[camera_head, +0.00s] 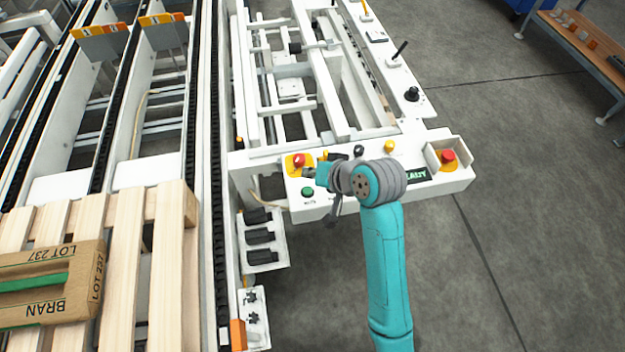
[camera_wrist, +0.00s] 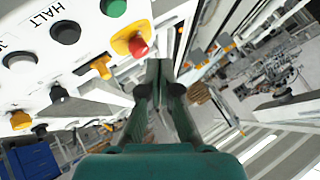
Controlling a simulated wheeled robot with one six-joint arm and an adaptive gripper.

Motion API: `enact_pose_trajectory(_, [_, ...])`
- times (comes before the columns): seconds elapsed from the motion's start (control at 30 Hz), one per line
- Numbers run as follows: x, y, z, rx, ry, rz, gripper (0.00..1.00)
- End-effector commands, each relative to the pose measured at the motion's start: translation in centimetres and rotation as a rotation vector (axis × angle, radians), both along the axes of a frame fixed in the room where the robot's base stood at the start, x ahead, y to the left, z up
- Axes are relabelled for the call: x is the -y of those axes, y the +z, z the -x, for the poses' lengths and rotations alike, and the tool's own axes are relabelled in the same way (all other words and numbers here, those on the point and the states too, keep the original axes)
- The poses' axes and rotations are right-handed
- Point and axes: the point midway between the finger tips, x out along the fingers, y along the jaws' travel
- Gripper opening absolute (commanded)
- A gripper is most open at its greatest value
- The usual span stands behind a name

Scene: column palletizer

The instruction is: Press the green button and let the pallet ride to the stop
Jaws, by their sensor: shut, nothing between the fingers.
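The green button (camera_head: 308,191) sits at the left front of the white control panel (camera_head: 322,208). In the wrist view it shows at the top edge (camera_wrist: 114,8), partly cut off. My gripper (camera_head: 309,172) is over the panel's left part, just behind the green button in the picture; I cannot tell its height. In the wrist view its dark fingers (camera_wrist: 159,66) are together and empty, apart from the green button. The wooden pallet (camera_head: 122,270) lies on the chain conveyor at lower left, bearing a brown package marked BRAN, LOT 237 (camera_head: 92,285). Two orange-topped plates (camera_head: 100,40) (camera_head: 163,33) stand farther along the conveyor.
A red button on yellow (camera_head: 299,160) is close to my gripper; it also shows in the wrist view (camera_wrist: 138,45). Another red button (camera_head: 448,156) sits in a shroud at the panel's right. Black buttons and a small display (camera_head: 417,176) are nearby.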

Motion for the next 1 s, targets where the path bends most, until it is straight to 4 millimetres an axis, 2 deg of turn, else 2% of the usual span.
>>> enact_pose_trajectory(0.2, [-0.9,1.4,-0.6,-0.016,0.027,0.002,0.0])
enact_pose_trajectory(0.6, [-0.9,1.4,-0.6,-0.019,0.029,0.003,0.0])
enact_pose_trajectory(0.77, [-0.9,0.4,-0.5,-0.022,0.028,0.004,0.0])
enact_pose_trajectory(1.0, [-0.9,-2.5,-0.5,-0.022,0.029,0.004,0.0])
